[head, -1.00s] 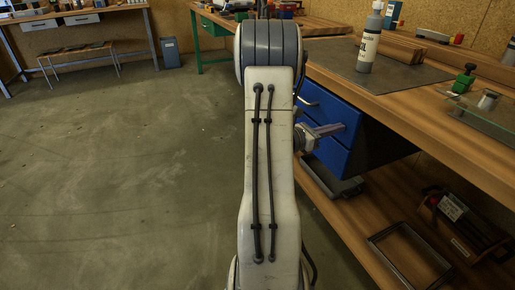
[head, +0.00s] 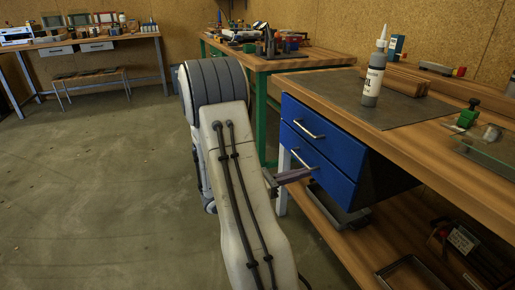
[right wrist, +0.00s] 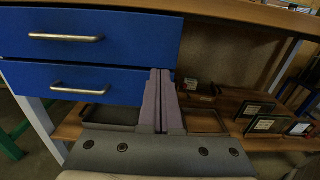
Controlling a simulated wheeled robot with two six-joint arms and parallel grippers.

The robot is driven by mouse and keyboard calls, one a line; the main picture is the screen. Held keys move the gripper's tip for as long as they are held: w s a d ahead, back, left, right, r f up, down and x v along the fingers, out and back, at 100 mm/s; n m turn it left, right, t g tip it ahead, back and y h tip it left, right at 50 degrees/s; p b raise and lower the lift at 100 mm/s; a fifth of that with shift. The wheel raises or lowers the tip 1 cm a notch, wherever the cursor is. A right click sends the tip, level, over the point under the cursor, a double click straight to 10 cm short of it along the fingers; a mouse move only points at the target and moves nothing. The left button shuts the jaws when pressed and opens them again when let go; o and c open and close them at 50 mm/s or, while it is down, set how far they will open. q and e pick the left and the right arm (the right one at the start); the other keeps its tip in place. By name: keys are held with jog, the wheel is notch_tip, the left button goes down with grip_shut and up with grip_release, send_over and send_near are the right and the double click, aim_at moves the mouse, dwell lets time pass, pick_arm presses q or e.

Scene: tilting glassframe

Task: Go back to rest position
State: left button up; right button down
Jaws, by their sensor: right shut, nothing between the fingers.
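My right arm rises through the middle of the head view, its upper part leaning left. My right gripper (head: 293,175) shows just to the right of the arm, in front of the blue drawers (head: 321,146) under the workbench. In the right wrist view its two purplish-grey fingers (right wrist: 161,76) lie side by side, shut with nothing between them. Both blue drawers (right wrist: 85,80) look closed there, to the left of the fingers. My left gripper is not in view.
The workbench (head: 320,86) stands at the right, with an oil bottle (head: 374,78) on a grey mat (head: 343,100). Its lower shelf (head: 338,253) holds a toolbox and a tray. Another bench (head: 292,62) stands behind. The floor (head: 90,190) at the left is clear.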

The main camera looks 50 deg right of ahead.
jog(key=w+a+f+m+t+y, duration=0.1)
jog(key=a+t+y, duration=0.15)
jog(key=a, duration=0.65)
jog(key=w+a+f+m+t+y, duration=0.15)
jog(key=a+y, duration=0.25)
jog(key=a, duration=0.6)
jog(key=w+a+f+m+t+y, duration=0.1)
jog(key=a+f+m+t+y, duration=0.15)
jog(key=a, duration=0.65)
jog(key=s+a+r+t+y, duration=0.15)
jog(key=a+y, duration=0.25)
jog(key=a, duration=0.5)
jog(key=s+a+t+y, duration=0.1)
jog(key=s+a+y, duration=0.15)
jog(key=a, duration=0.75)
notch_tip(320, 180, up, 31)
jog(key=y+p, duration=0.1)
jog(key=p, duration=3)
jog(key=shift+s+a, duration=0.15)
jog(key=shift+a, duration=0.3)
